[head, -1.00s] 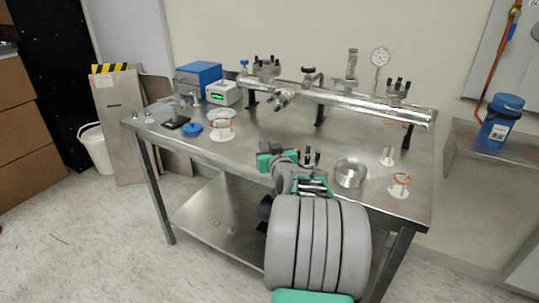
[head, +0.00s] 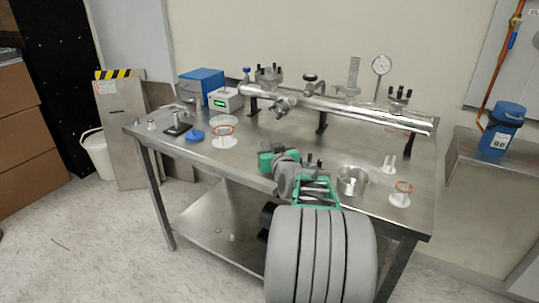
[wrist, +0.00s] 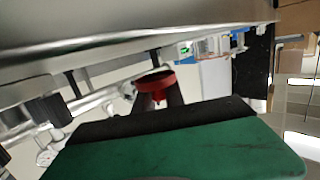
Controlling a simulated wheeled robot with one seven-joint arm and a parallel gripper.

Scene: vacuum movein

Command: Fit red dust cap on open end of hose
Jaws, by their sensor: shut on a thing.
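The red dust cap (wrist: 154,82) shows in the wrist view, wide rim towards the camera's upper side. It sits between the dark fingers of my gripper (wrist: 158,98), which is shut on it, off any surface. In the head view the cap is hidden, and my wrist (head: 280,165) is over the front part of the steel table. I cannot pick out the hose or its open end in either view. A metal manifold pipe (head: 345,108) with several fittings runs along the back of the table.
The steel table (head: 240,160) holds a metal bowl (head: 352,181), a white disc with an orange ring (head: 401,193), another ringed white piece (head: 223,138), a blue cap (head: 194,135) and a blue box (head: 201,83). Bare tabletop lies left of my wrist.

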